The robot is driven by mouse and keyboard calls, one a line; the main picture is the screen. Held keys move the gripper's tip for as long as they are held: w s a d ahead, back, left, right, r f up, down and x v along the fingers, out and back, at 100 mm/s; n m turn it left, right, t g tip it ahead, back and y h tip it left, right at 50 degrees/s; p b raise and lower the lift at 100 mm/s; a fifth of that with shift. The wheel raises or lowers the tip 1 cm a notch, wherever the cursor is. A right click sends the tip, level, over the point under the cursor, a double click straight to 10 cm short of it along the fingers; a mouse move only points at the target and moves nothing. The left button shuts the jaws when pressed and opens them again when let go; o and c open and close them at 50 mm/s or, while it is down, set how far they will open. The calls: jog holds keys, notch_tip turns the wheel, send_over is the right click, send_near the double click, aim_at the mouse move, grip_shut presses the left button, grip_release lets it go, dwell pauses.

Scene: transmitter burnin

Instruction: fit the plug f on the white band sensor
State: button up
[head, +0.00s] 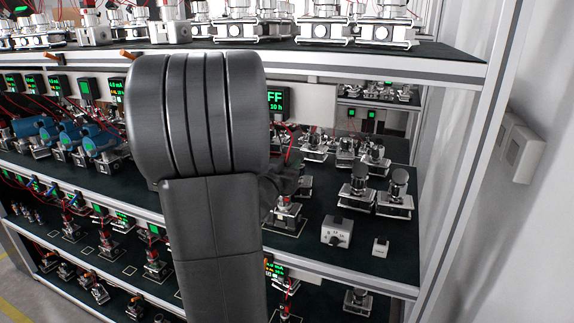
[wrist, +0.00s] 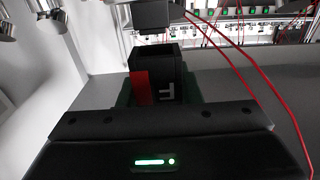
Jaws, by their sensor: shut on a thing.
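My gripper (wrist: 157,92) is shut on a black plug (wrist: 168,86) with a red patch and a pale letter F, in the wrist view. A dark blocky part (wrist: 153,14) lies just past the plug's far end, with a narrow gap seeming to show between them. In the head view my dark gripper (head: 283,184) is partly hidden by my arm, low over the middle shelf.
Silver-and-black sensors (head: 396,193) stand to the right on the dark middle shelf (head: 345,262). A grey knob box (head: 337,231) and a small white block (head: 380,247) sit near its front edge. Red cables (wrist: 235,72) cross the wrist view's right side. A shelf runs above.

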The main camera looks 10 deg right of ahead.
jog(key=shift+f, duration=0.2)
jog(key=shift+f+b, duration=0.3)
jog(key=shift+b, duration=0.2)
jog(key=shift+f+b, duration=0.8)
jog(key=shift+f, duration=0.15)
jog(key=shift+f, duration=0.15)
jog(key=o, duration=1.1)
jog(key=b+v, duration=0.1)
jog(key=v, duration=1.2)
jog(key=shift+s+a, duration=0.25)
jog(key=shift+s, duration=0.1)
jog(key=shift+w, duration=0.1)
